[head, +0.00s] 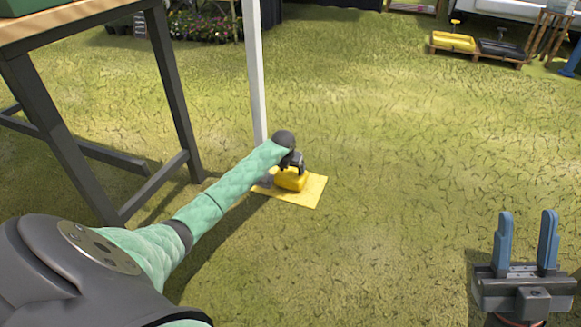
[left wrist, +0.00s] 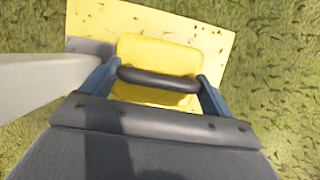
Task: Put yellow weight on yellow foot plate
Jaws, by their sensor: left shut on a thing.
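The yellow weight (head: 291,180) is at the end of my left arm, over the yellow foot plate (head: 314,192) at the base of a white pole. In the left wrist view the weight (left wrist: 160,52) has a black handle (left wrist: 158,80), and the plate (left wrist: 222,42) lies under it. My left gripper (left wrist: 160,78) is shut on the weight's handle, one finger at each end. I cannot tell whether the weight touches the plate. In the head view my left gripper (head: 292,162) is partly hidden by its own wrist. My right gripper (head: 527,240) is open and empty at the lower right.
The white pole (head: 254,70) rises from the plate, close to my left gripper. A table with dark legs (head: 178,90) stands at the left. The grass in the middle is clear.

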